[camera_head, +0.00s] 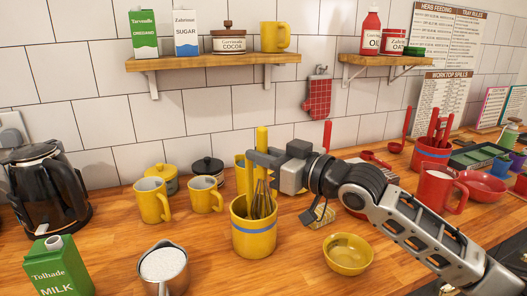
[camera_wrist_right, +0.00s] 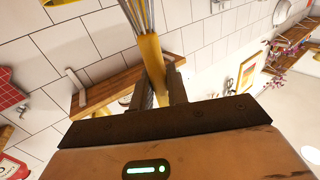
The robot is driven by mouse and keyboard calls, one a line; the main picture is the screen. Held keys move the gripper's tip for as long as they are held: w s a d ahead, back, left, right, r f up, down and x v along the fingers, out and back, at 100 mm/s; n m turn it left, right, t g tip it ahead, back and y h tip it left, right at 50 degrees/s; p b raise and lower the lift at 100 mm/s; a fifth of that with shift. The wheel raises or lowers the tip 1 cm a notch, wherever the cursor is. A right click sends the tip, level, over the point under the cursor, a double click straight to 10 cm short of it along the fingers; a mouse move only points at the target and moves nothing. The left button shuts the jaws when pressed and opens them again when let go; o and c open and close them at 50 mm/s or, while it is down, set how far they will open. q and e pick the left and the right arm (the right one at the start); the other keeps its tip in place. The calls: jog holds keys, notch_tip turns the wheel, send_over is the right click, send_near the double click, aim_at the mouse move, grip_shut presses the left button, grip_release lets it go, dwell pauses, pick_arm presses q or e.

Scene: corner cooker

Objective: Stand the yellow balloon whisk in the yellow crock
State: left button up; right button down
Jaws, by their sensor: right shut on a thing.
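The yellow crock (camera_head: 253,240) with a blue band stands on the wooden worktop in the head view. The yellow balloon whisk (camera_head: 262,138) is upright, handle up, with its wire end down in the crock's mouth. How deep the wires reach is hard to tell. My right gripper (camera_head: 263,159) is shut on the whisk's handle above the crock. The right wrist view shows the whisk's yellow handle (camera_wrist_right: 151,58) between the fingers of the gripper (camera_wrist_right: 160,88), with the wires at the top edge. My left gripper is not in view.
Yellow mugs (camera_head: 152,201) stand left of the crock, and a measuring cup of white contents (camera_head: 163,266) stands in front. A yellow bowl (camera_head: 347,254) is to the right. A milk carton (camera_head: 57,268) and black kettle (camera_head: 46,188) are far left. A shelf (camera_head: 212,72) hangs above.

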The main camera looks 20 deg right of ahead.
aim_at(266, 180)
jog(key=shift+f+b, duration=1)
jog(key=shift+f, duration=0.95)
jog(key=shift+f+b, duration=0.4)
jog(key=shift+f, duration=0.35)
jog(key=c, duration=1.3)
grip_release()
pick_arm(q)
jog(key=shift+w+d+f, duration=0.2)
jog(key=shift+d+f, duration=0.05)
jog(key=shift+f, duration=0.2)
pick_arm(e)
jog(key=shift+p+v, duration=0.35)
jog(key=shift+v, duration=0.9)
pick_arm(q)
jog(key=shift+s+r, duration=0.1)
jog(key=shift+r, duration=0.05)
pick_arm(e)
jog(key=shift+s+d, duration=0.1)
jog(key=shift+s, duration=0.1)
